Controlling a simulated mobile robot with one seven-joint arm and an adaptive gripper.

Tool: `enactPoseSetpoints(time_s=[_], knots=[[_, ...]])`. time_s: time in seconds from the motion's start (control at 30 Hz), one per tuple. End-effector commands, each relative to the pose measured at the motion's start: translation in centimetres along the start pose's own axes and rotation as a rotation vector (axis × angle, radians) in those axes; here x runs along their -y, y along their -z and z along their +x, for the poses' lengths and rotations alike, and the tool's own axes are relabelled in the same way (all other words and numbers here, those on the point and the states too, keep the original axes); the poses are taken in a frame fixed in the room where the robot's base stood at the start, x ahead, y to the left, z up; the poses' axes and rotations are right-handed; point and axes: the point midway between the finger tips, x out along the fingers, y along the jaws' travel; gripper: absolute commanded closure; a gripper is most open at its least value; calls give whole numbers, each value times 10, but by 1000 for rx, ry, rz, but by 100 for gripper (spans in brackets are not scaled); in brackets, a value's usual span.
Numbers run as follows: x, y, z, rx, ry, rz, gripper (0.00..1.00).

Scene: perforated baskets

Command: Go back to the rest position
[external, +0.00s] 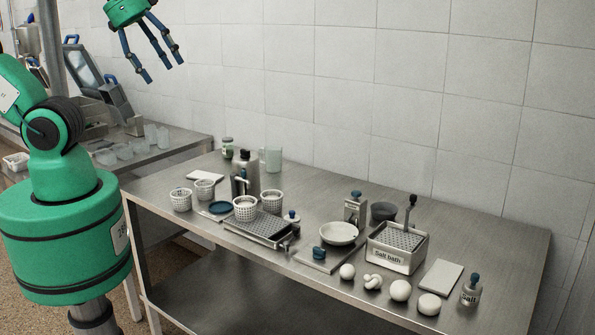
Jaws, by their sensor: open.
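My gripper (154,60) hangs high at the upper left, open and empty, with its blue-grey fingers spread and pointing down. It is well above the steel table (325,291) and touches nothing. Several white perforated baskets stand on the table's left half: one at the left (181,200), one behind it (205,188), and two on or beside a perforated drain tray (262,228), at its left (245,209) and back (272,201).
A box labelled "Salt bath" (393,261) stands right of centre, with a white bowl (339,233) left of it. Several white round pieces (400,290) lie along the front edge, near a salt jar (470,290). A tall bottle (245,168) stands at the back. The tiled wall is behind.

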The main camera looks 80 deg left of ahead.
Motion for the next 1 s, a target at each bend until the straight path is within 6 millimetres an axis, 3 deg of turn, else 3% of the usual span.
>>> enactPoseSetpoints(time_s=[0.03,0.5,0.7,1.0], knots=[[0,-8,14,0,0,0,33],[0,-46,87,0,0,0,33],[0,-55,103,0,0,0,33],[0,-56,105,0,0,0,33]])
